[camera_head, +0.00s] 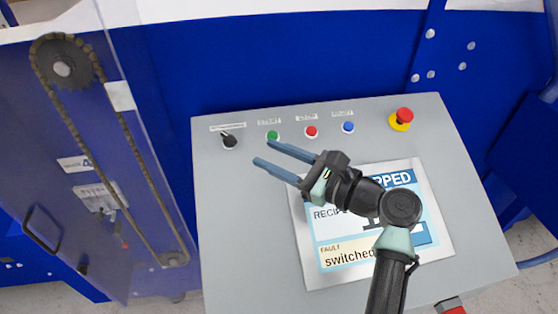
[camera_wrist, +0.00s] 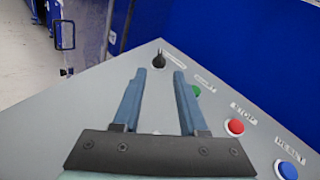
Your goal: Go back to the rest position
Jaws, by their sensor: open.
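My gripper (camera_head: 262,154) is open and empty above the grey control panel (camera_head: 245,250), left of the screen and below the green button (camera_head: 273,135). In the wrist view my gripper (camera_wrist: 160,76) has its two blue fingers apart, with the black selector switch (camera_wrist: 158,60) beyond them and the green button (camera_wrist: 196,90) just right of the right finger. My arm crosses the lit screen (camera_head: 345,260) and hides part of its text; "RECIPE", "FAULT" and "switched" can be read.
A black selector switch (camera_head: 229,140), a red button (camera_head: 311,132), a blue button (camera_head: 348,127) and a red emergency stop on yellow (camera_head: 402,118) line the panel's top. A chain drive (camera_head: 62,68) stands behind a clear guard at left. Blue machine walls rise behind.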

